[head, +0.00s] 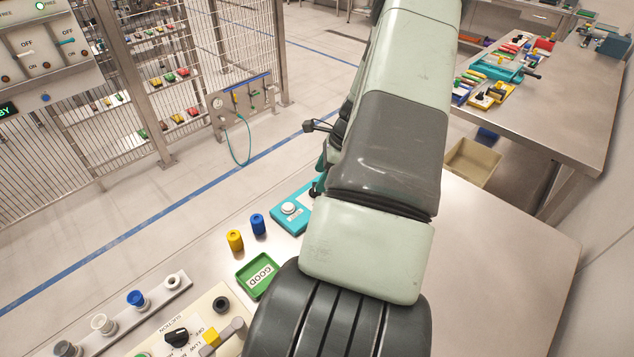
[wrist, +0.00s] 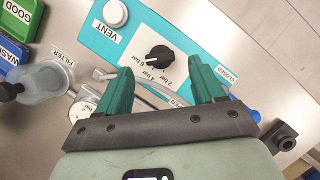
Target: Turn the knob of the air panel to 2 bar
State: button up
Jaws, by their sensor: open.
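The air panel (wrist: 195,40) is a teal plate with a white face in the wrist view, seen upside down. Its black knob (wrist: 160,58) stands on that face, with 2 bar, 4 bar and 6 bar printed around its lower side. A light mark on the knob seems to face lower left, towards 6 bar; it is small. My gripper (wrist: 161,75) is open, its teal fingers apart on either side below the knob in the picture, with nothing between them.
A white VENT button (wrist: 116,14) is on the panel's left. A filter bowl (wrist: 45,82), a gauge (wrist: 83,108) and a green GOOD tray (wrist: 18,14) lie left of my gripper. A black fitting (wrist: 280,136) is at right. Blue (head: 258,225) and yellow (head: 235,240) cylinders stand by the panel.

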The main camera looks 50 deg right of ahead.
jog(key=shift+x, duration=1.9)
jog(key=c, duration=1.1)
jog(key=shift+o, duration=0.2)
